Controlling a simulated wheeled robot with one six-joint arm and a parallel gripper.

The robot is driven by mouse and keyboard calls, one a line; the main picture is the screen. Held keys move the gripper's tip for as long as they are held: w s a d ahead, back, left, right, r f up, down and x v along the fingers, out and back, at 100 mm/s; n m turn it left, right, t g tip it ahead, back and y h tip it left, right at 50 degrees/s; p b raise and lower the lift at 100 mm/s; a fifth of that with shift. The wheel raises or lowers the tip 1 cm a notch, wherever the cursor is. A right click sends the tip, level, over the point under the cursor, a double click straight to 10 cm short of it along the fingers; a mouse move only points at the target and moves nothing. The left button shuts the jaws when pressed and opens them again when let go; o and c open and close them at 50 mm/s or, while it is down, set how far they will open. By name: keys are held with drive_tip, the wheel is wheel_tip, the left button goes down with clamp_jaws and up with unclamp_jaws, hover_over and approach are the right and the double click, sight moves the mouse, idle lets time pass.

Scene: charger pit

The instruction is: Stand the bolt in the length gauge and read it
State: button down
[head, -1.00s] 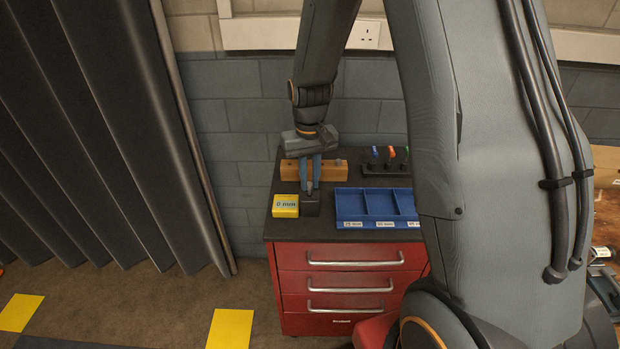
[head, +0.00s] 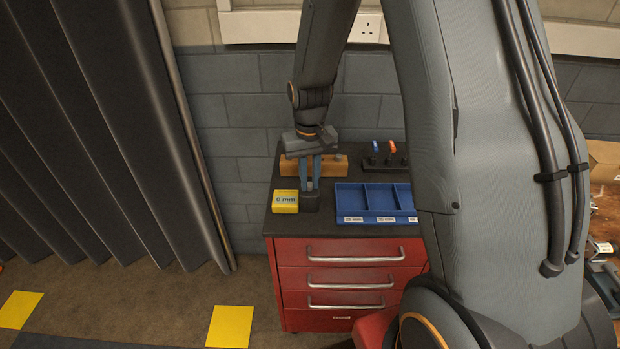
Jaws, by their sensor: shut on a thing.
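The length gauge is a dark block (head: 311,203) beside a yellow display (head: 285,202), near the front left of the cabinet top. The display appears to read 0 mm. My gripper (head: 310,186) points down directly above the dark block. Its blue fingers are shut on the bolt (head: 309,184), of which only a small grey bit shows between the fingertips. I cannot tell whether the bolt touches the gauge. A wooden block (head: 290,167) lies behind the gripper, with a grey bolt-like piece (head: 340,158) at its right end.
A blue tray (head: 348,203) with three labelled compartments sits right of the gauge. A dark rack (head: 383,164) with coloured-handled pieces stands behind it. Everything rests on a red drawer cabinet (head: 340,254). A dark curtain (head: 120,140) hangs at left. My arm hides the cabinet's right side.

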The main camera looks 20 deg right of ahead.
sight(310, 184)
drive_tip(key=shift+f, duration=0.2)
drive_tip(key=c, duration=1.6)
unclamp_jaws()
drive_tip(key=shift+r, duration=0.1)
drive_tip(key=shift+r+b, duration=0.9)
drive_tip(key=shift+r, duration=2.9)
drive_tip(key=shift+t, duration=0.6)
drive_tip(key=s, duration=1.7)
drive_tip(key=shift+s, duration=0.1)
